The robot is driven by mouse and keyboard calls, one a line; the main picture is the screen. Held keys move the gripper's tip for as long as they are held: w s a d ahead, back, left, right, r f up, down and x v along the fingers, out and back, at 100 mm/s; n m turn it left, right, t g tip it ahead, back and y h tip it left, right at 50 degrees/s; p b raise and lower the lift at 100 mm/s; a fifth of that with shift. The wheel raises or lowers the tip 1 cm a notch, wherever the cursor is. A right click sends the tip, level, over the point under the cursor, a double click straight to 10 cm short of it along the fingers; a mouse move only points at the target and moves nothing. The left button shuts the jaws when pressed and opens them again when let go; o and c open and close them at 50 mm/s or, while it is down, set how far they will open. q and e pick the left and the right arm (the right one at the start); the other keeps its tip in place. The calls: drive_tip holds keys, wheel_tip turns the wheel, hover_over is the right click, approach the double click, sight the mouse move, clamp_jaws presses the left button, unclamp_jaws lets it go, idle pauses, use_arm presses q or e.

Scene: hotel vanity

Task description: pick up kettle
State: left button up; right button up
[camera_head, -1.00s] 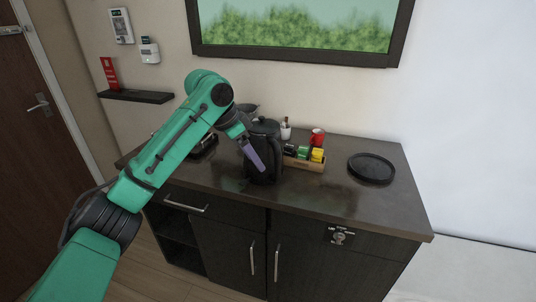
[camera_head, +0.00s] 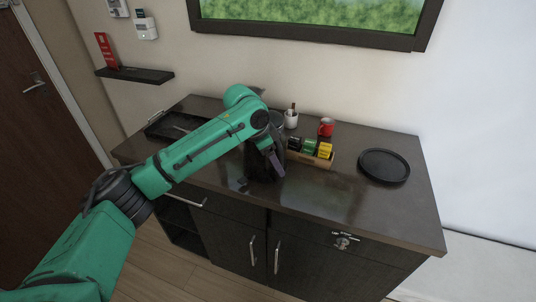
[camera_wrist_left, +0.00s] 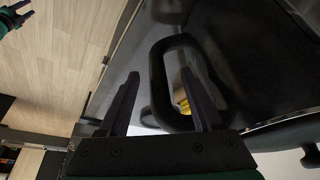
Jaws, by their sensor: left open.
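The dark kettle (camera_head: 262,167) stands on the vanity top, largely hidden behind my left arm in the head view. In the left wrist view its black loop handle (camera_wrist_left: 157,84) reaches in between my fingers, with the dark body (camera_wrist_left: 245,60) beyond to the right. My left gripper (camera_head: 261,172) is open at the kettle, and its fingers also show in the left wrist view (camera_wrist_left: 163,98), one on each side of the handle. I cannot tell whether either finger touches it. My right gripper (camera_wrist_left: 20,13) shows small at the top left corner of the wrist view, its fingers apart and empty.
A wooden box of tea packets (camera_head: 312,154) stands close right of the kettle, with a red mug (camera_head: 326,127) and white cup (camera_head: 291,119) behind. A round black tray (camera_head: 384,166) lies further right, a dark rectangular tray (camera_head: 164,127) at left. The front right top is clear.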

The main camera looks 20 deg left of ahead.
use_arm(q)
drive_tip(key=shift+s+x, duration=0.2)
drive_tip(key=shift+x, duration=0.8)
drive_tip(key=shift+w, duration=0.15)
clamp_jaws()
drive_tip(key=shift+w+r, duration=0.1)
